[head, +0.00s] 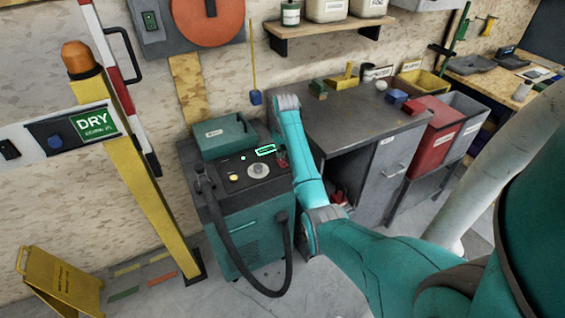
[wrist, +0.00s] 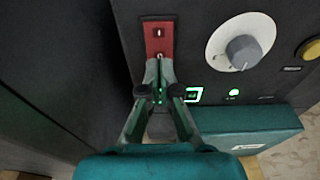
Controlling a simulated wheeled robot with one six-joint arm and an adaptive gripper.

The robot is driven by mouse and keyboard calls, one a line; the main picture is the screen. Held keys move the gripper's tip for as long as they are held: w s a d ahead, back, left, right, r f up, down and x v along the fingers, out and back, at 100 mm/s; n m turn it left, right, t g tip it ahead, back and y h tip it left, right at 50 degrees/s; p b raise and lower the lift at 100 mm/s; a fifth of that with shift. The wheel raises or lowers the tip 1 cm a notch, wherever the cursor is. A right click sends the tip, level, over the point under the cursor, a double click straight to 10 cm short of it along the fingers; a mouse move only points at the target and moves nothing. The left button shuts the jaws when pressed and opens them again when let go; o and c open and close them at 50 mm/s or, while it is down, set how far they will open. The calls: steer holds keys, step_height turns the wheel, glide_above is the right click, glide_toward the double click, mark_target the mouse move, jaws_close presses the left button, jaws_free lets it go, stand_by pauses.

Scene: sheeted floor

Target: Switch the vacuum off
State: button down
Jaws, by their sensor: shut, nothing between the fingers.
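The vacuum (head: 240,225) is a teal and dark-grey cabinet with a black hose, standing against the wall. Its top panel carries a red switch plate, a dial and a green-lit display (head: 266,150). In the wrist view the red switch (wrist: 158,36) shows a white mark at its far end. The dial (wrist: 240,50) is to its right, and a small green light (wrist: 233,92) is lit. My gripper (wrist: 159,66) is shut and empty, its tips over the near end of the switch. I cannot tell whether they touch it. In the head view my arm hides most of the gripper.
A teal box (head: 224,136) sits on the back of the vacuum. A grey workbench (head: 350,110) stands close on the right, with red and grey bins (head: 432,135) beyond. A yellow barrier post (head: 150,190) and a yellow floor sign (head: 62,280) are on the left.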

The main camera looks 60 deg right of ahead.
mark_target(281, 160)
steer(key=shift+f, duration=0.9)
stand_by(0.5)
steer(key=shift+r, duration=3.55)
